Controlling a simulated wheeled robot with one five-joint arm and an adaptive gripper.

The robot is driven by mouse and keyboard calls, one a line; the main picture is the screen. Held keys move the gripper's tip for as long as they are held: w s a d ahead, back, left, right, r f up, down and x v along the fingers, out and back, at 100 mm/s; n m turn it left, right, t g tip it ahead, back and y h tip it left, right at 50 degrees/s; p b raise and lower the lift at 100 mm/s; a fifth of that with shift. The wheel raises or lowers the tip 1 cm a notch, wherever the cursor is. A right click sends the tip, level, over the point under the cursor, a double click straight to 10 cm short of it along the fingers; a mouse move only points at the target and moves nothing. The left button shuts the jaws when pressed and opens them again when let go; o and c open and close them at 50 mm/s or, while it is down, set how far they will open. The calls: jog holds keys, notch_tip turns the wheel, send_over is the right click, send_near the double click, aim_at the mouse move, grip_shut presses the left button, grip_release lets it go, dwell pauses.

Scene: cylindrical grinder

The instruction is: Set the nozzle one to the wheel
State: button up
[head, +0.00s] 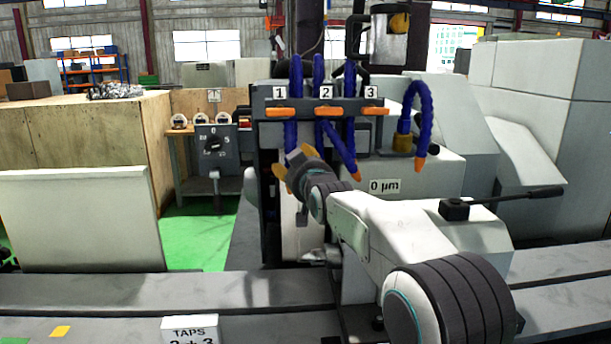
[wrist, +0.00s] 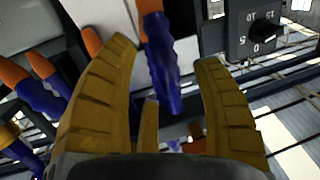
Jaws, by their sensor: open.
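Nozzle one is a blue segmented hose (head: 290,134) below the label 1 and its orange tap handle (head: 277,112). Its lower end is hidden behind my gripper (head: 292,164). In the wrist view a blue hose (wrist: 162,65), seemingly nozzle one, runs between the open yellow-brown fingers of my gripper (wrist: 165,55). I see a gap on both sides of it. Hose two (head: 338,148) bends down right to an orange tip (head: 356,175). Hose three (head: 349,133) hangs beside it. I cannot make out the grinding wheel clearly.
A separate blue hose (head: 424,125) arches at the right from a brass base. A sign reading 0 µm (head: 385,186) is on the machine. A TAPS card (head: 190,329) stands in front. A dial box (head: 213,147) and a wooden partition (head: 80,135) are at the left.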

jog(key=v, duration=0.8)
jog(key=shift+s, duration=0.2)
jog(key=s+d+f+g+h, duration=0.1)
jog(key=s+d+f+g, duration=0.3)
jog(key=s+f, duration=0.4)
jog(key=s+d+f+m+g+h, duration=0.1)
jog(key=s+d+f+g, duration=0.2)
jog(key=s, duration=1.5)
jog(key=s+d+f+m+g+h, duration=0.1)
jog(key=s+d+f+g, duration=0.3)
jog(key=s+f, duration=0.9)
jog(key=shift+d+f+g, duration=0.3)
jog(key=shift+f+g, duration=0.25)
jog(key=shift+g, duration=0.65)
